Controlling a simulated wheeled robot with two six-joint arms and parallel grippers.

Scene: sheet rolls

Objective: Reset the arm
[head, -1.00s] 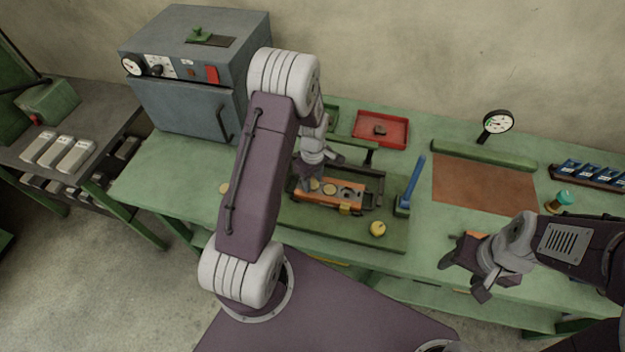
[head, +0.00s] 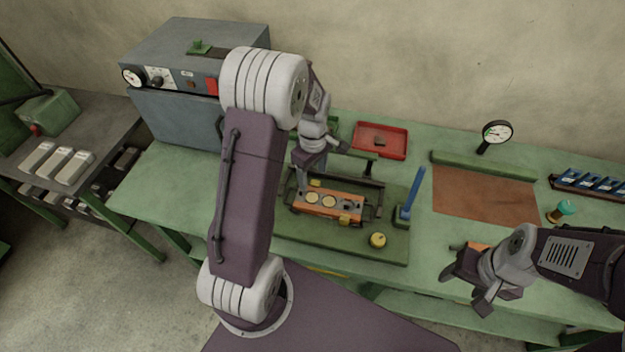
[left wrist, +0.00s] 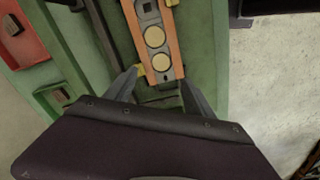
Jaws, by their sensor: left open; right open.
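My left gripper (head: 322,170) is open above the left end of an orange block (head: 328,205), which lies in a fixture on a green base plate (head: 300,236). In the left wrist view the open fingers (left wrist: 165,90) stand on either side of the block's near end, with nothing between them that I can see held. Two round yellowish discs (left wrist: 154,36) sit in the block. My right gripper (head: 475,275) is open over the table's front edge at the right. An orange piece (head: 478,246) shows just behind it, partly hidden.
A blue-handled lever (head: 413,190) rises right of the fixture, with a yellow knob (head: 378,240) in front. A red tray (head: 381,140), a gauge (head: 496,133), a brown mat (head: 484,194) and a teal-topped jar (head: 562,211) stand around. A grey oven (head: 175,115) is at the left.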

